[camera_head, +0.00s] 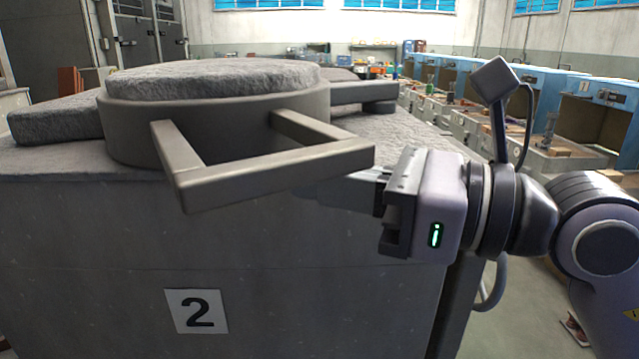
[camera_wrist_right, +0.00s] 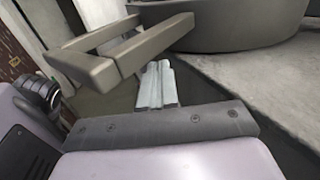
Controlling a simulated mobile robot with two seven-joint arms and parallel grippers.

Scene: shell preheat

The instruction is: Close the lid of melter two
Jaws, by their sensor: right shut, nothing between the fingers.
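Melter two (camera_head: 120,240) is a grey block with a "2" plate on its front. Its round lid (camera_head: 225,125), a metal band with a rough grey top, lies level on the melter's top. A U-shaped handle (camera_head: 270,175) sticks out from the lid toward me. Lid (camera_wrist_right: 240,25) and handle (camera_wrist_right: 130,50) also show in the right wrist view. My right gripper (camera_head: 330,188) comes in from the right, its fingers together and empty, close to the handle and partly hidden by its front bar; they show in the wrist view (camera_wrist_right: 157,85). I cannot tell whether they touch it. My left gripper is out of view.
A rough grey slab (camera_head: 50,122) lies behind the lid on the left. A dark bar (camera_head: 365,92) runs from the lid's right side. Blue-fronted workbenches (camera_head: 590,115) line the right, with open floor (camera_head: 530,310) between.

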